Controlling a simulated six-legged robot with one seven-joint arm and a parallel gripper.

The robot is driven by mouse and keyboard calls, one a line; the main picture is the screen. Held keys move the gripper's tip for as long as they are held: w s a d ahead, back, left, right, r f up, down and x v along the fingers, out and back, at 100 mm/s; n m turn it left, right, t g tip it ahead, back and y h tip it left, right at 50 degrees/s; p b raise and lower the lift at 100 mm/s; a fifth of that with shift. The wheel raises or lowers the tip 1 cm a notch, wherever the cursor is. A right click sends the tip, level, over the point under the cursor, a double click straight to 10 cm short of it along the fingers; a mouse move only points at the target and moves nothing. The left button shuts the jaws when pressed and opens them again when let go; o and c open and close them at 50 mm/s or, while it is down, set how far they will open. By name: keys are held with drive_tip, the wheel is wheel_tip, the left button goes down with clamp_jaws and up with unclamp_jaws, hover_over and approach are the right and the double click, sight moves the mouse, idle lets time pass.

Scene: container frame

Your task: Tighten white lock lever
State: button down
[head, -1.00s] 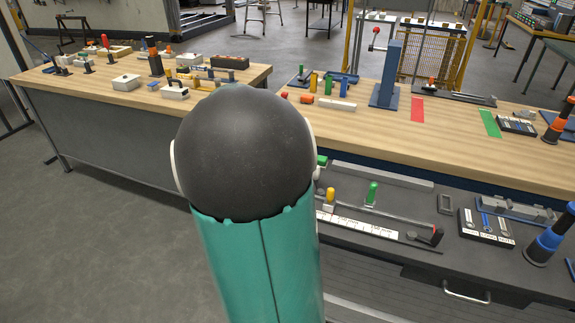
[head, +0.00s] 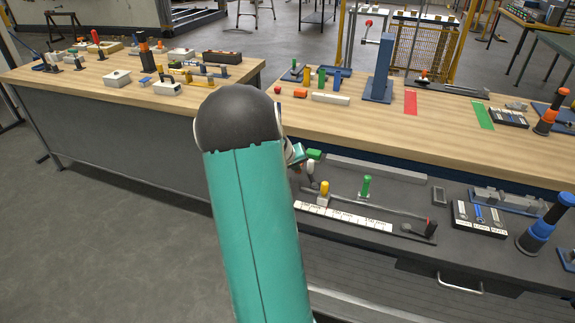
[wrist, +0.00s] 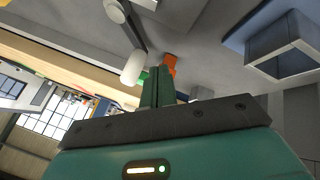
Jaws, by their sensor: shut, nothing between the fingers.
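The white lock lever (head: 310,169) stands at the left end of the dark lower bench, beside a yellow-topped lever (head: 324,188) and a green lever (head: 366,186). In the wrist view a white rounded handle on a dark stem (wrist: 132,68), which looks like this lever, is just left of my fingertips. My gripper (wrist: 157,90) is shut and empty, its green fingers together. I cannot tell whether they touch the handle. In the head view my arm hides most of the gripper; a bit of the wrist (head: 295,154) shows close to the white lever.
A white label strip (head: 342,216) and a long rod lie in front of the levers. An orange part (wrist: 170,63) lies beyond my fingertips in the wrist view. The wooden bench (head: 450,130) rises behind.

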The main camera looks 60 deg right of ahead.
sight(311, 161)
drive_tip(key=shift+s+d, duration=0.7)
drive_tip(key=shift+s+d+m+g, duration=0.1)
drive_tip(key=shift+d+m+g, duration=0.3)
drive_tip(key=shift+m, duration=0.3)
drive_tip(key=shift+s+d+m+g, duration=0.2)
drive_tip(key=shift+d+m+g, duration=0.4)
drive_tip(key=shift+m, duration=0.5)
drive_tip(key=m, duration=0.1)
drive_tip(key=s+d+m+g+y, duration=0.1)
drive_tip(key=m+g, duration=0.1)
drive_tip(key=shift+s+d+m+y, duration=0.15)
drive_tip(key=shift+s+m+y, duration=0.1)
drive_tip(key=shift+m+y, duration=0.15)
drive_tip(key=s+m+g+y, duration=0.1)
drive_tip(key=m, duration=0.1)
drive_tip(key=s+d+m+g+y, duration=0.1)
drive_tip(key=m, duration=0.1)
drive_tip(key=s+m+y, duration=0.1)
drive_tip(key=m+y, duration=0.1)
drive_tip(key=m, duration=0.1)
drive_tip(key=shift+s+d+g, duration=0.15)
drive_tip(key=shift+s+g, duration=0.2)
drive_tip(key=shift+g, duration=0.05)
drive_tip(key=shift+s+m, duration=0.25)
drive_tip(key=shift+m, duration=0.05)
drive_tip(key=shift+s, duration=0.15)
